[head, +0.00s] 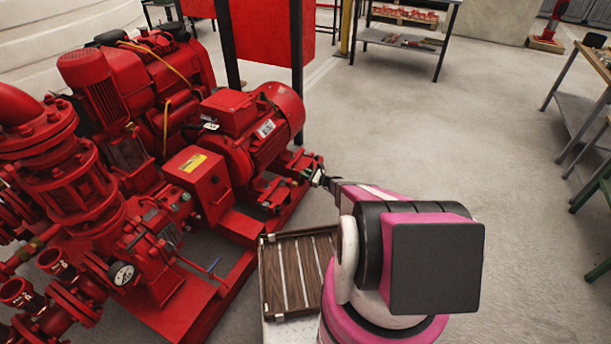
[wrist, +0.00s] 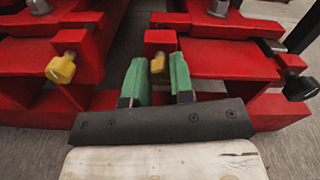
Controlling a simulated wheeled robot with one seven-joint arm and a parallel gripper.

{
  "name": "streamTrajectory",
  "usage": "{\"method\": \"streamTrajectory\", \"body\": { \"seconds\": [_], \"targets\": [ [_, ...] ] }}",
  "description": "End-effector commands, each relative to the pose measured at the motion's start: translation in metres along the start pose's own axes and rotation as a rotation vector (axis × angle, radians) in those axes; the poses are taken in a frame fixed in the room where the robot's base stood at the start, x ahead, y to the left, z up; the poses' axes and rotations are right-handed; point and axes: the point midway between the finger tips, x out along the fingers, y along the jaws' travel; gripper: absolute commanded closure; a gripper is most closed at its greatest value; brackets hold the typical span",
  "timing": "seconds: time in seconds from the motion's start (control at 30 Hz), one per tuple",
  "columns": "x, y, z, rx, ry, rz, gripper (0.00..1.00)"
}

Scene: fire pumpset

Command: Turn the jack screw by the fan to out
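In the wrist view my gripper (wrist: 158,75) has two green fingertips, spread apart. A brass-coloured screw head (wrist: 158,64) in a red block shows in the gap between them, with a narrow gap visible on each side. I cannot tell how deep the fingers reach around it. A yellow knob (wrist: 61,68) sits on the red block to the left, and a black knob (wrist: 298,88) to the right. In the head view my gripper (head: 314,177) is at the motor's base, below the fan end of the red motor (head: 265,125). The screws are too small to tell apart there.
The red pumpset frame (head: 215,300) fills the left. A wooden slatted crate (head: 267,275) stands beside it, close to my arm. A metal shelf table (head: 400,42) stands at the back and workbenches at the right. The grey floor between is clear.

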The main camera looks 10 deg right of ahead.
Motion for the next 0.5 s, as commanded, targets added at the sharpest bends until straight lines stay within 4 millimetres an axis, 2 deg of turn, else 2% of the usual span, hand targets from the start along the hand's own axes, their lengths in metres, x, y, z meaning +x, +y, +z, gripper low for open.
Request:
{"method": "streamTrajectory", "body": {
  "seconds": [0.27,0.5],
  "targets": [
    [-0.0002,0.0002,0.0000,-0.023,0.000,0.001,1.00],
    [-0.0003,0.0003,0.0000,-0.140,0.000,0.001,1.00]
  ]
}}
